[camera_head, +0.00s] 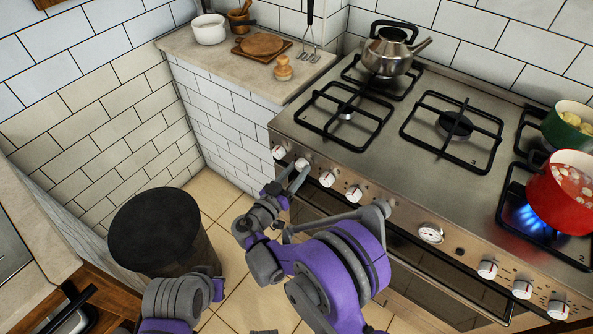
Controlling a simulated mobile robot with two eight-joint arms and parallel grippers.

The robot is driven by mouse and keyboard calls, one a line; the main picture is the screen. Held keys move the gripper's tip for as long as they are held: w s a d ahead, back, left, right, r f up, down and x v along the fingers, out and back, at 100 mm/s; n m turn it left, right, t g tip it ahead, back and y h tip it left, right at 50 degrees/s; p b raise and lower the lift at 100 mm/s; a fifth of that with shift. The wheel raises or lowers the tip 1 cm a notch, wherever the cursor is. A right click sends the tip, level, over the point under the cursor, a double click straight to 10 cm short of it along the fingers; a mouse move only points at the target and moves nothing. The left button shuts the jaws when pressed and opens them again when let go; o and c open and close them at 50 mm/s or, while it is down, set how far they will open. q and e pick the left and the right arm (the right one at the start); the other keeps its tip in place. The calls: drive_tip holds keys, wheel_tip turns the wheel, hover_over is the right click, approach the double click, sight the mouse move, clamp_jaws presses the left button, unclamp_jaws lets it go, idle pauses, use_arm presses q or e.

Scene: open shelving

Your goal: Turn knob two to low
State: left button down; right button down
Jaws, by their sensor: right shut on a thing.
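A row of white knobs runs along the stove's front panel. The second knob from the left (302,163) is at the left end of the stove, beside the first knob (279,152) and the third knob (327,179). My right gripper (296,178) is shut on this second knob, its fingers reaching it from below. The fingers hide part of the knob, and its pointer direction is too small to read. My left arm shows at the lower left, but its gripper is out of view.
A red pot (560,195) stands over a lit blue flame at the front right burner, with a green pot (570,125) behind it. A kettle (388,52) stands at the back left. A dark round bin (155,230) stands on the floor left of my right arm.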

drive_tip(key=shift+n, duration=0.4)
drive_tip(key=n, duration=0.2)
drive_tip(key=shift+n+b, duration=0.3)
drive_tip(key=n, duration=0.4)
drive_tip(key=shift+n+g+b, duration=0.3)
drive_tip(key=n, duration=0.4)
drive_tip(key=shift+w+a+b, duration=0.1)
drive_tip(key=shift+b, duration=0.2)
drive_tip(key=shift+n+g, duration=0.3)
drive_tip(key=shift+n, duration=1.3)
drive_tip(key=shift+c, duration=1.8)
unclamp_jaws()
